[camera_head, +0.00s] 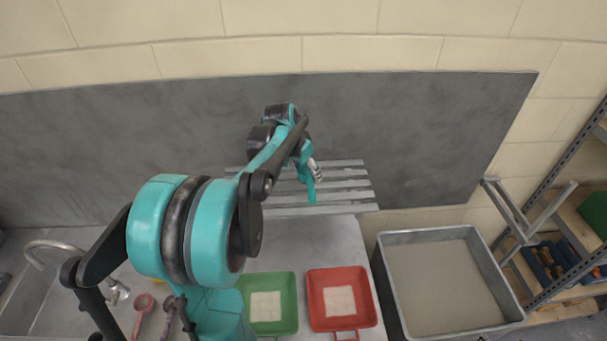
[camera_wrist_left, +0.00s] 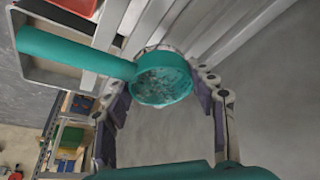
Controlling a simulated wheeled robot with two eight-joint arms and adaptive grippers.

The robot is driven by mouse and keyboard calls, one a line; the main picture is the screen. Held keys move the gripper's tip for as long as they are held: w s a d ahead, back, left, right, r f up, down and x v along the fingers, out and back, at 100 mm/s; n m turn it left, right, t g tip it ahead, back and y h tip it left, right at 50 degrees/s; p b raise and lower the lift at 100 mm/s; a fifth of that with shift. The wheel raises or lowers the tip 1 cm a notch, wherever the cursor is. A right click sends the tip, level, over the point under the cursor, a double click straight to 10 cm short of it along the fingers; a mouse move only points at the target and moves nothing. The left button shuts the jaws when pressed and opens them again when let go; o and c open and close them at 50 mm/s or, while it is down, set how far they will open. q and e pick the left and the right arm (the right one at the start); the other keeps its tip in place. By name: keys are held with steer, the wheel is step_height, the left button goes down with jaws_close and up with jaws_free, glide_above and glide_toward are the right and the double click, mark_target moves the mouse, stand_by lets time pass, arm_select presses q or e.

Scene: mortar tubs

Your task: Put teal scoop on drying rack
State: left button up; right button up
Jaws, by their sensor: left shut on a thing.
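The teal scoop (camera_wrist_left: 162,80) is a round cup with a long straight handle. In the left wrist view the handle points left, and the cup's open mouth faces the camera with grey residue inside. My left gripper (camera_head: 314,171) is shut on the scoop's cup, with its fingers at the two sides. In the head view the scoop (camera_head: 311,190) is partly hidden by my arm. The drying rack (camera_head: 345,184) is a set of pale slats against the grey wall panel. The scoop is over the rack's slats; I cannot tell whether they touch. My right gripper is not in view.
A green tray (camera_head: 284,315) and a red tray (camera_head: 368,306), each with pale material, sit at the counter's front. A large grey mortar tub (camera_head: 384,288) stands right of the counter, beside metal shelving (camera_head: 544,294). A sink tap (camera_head: 62,245) is at left.

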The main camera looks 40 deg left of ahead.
arm_select(q)
steer(key=w+a+f, duration=0.1)
steer(key=w+a, duration=0.1)
steer(key=w+a+f, duration=0.2)
steer(key=shift+f, duration=0.15)
step_height(320, 180, down, 4)
steer(key=shift+f+p, duration=0.1)
steer(key=shift+p, duration=0.2)
steer(key=shift+f+b, duration=0.15)
steer(key=shift+b, duration=0.15)
steer(key=o, duration=1.2)
